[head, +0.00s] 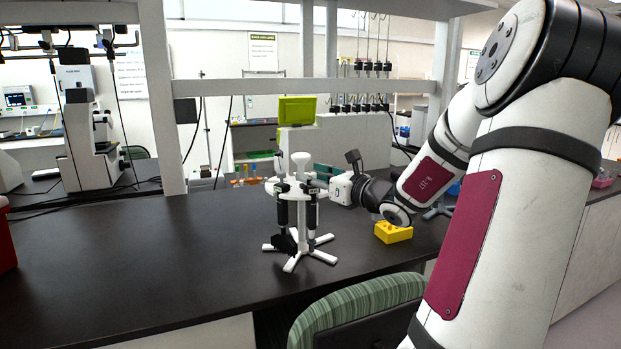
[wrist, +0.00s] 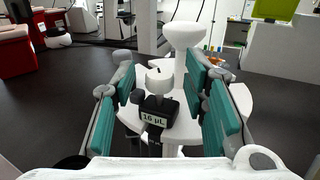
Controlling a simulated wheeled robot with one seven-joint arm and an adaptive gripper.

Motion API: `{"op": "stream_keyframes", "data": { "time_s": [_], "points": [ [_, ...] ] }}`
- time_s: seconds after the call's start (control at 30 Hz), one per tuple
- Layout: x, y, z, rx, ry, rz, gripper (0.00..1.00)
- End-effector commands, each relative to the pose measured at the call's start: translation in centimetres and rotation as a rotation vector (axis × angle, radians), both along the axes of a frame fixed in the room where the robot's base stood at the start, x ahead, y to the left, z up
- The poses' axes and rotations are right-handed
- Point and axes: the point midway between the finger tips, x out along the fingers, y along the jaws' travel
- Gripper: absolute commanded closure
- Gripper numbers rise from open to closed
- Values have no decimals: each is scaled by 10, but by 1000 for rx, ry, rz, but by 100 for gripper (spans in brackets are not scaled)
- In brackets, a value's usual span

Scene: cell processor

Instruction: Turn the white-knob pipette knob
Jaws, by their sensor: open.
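The white-knob pipette (wrist: 158,110) hangs upright on the white pipette stand (wrist: 240,99), with a dark body and a display reading "16 µL". Its white knob (wrist: 160,80) points up between the two teal finger pads of my gripper (wrist: 160,72). The gripper is open, with a gap visible on both sides of the knob. In the head view the stand (head: 295,262) stands on the dark bench with pipettes hung around it, and my gripper (head: 318,182) reaches it from the right. The pipette's lower part is hidden in the wrist view.
A yellow block (head: 393,232) sits on the bench right of the stand, under my arm. A green-screened device (head: 297,111) is behind. A red container (head: 4,238) is at the far left. The bench left of the stand is clear. A green striped chair (head: 355,306) is in front.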

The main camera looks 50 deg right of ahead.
Motion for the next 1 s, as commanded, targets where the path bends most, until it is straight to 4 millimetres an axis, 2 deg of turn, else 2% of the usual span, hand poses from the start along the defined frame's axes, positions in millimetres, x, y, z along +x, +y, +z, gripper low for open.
{"op": "stream_keyframes", "data": {
  "time_s": [0.13, 0.4, 0.43, 0.6, 1.0],
  "points": [
    [8, -1, 0, 0, 0, 0, 60],
    [9, -1, 0, 0, 0, 0, 60],
    [8, -1, 0, 0, 0, 0, 64],
    [8, -1, 0, 0, 0, 0, 100],
    [8, -2, 2, 3, -1, 22, 100]
  ]
}}
